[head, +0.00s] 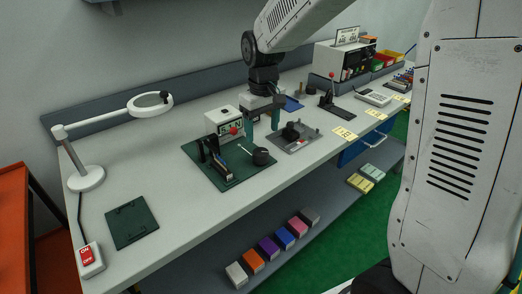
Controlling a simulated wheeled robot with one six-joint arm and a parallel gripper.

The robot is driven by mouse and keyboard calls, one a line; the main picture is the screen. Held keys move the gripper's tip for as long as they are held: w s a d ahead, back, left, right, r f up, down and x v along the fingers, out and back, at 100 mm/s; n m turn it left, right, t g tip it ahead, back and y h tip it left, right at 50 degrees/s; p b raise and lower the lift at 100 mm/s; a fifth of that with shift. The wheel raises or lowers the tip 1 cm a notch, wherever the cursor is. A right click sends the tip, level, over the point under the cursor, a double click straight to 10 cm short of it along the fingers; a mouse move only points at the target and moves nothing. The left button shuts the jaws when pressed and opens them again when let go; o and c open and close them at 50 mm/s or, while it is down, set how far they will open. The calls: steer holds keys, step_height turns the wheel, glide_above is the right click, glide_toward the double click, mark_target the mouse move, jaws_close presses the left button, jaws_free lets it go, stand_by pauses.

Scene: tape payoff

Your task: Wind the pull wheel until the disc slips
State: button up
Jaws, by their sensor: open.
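A dark green base plate (226,184) lies on the bench and bears a small tape device. At the plate's right side is a dark round wheel (261,156), with a thin light rod ending in a dark tip to its left; I take it for the pull wheel. A white box with a red spot (224,122) stands at the back of the plate. Dark upright parts (213,158) stand at the left. I cannot pick out the disc at this size. My gripper (263,126) points down with teal fingers apart and empty, above and behind the wheel.
A grey plate with a black part (294,136) lies just right of the device. A lamp (86,178) with a ring head, a dark green mat (131,223) and a red-and-white switch (90,258) are at the left. The bench front between them is clear.

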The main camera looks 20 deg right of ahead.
mark_target(261, 151)
steer(key=shift+w+a+f, duration=0.1)
steer(key=shift+w+f, duration=0.4)
steer(key=shift+f, duration=0.3)
step_height(261, 151, down, 7)
steer(key=shift+f, duration=0.1)
steer(key=c, duration=1)
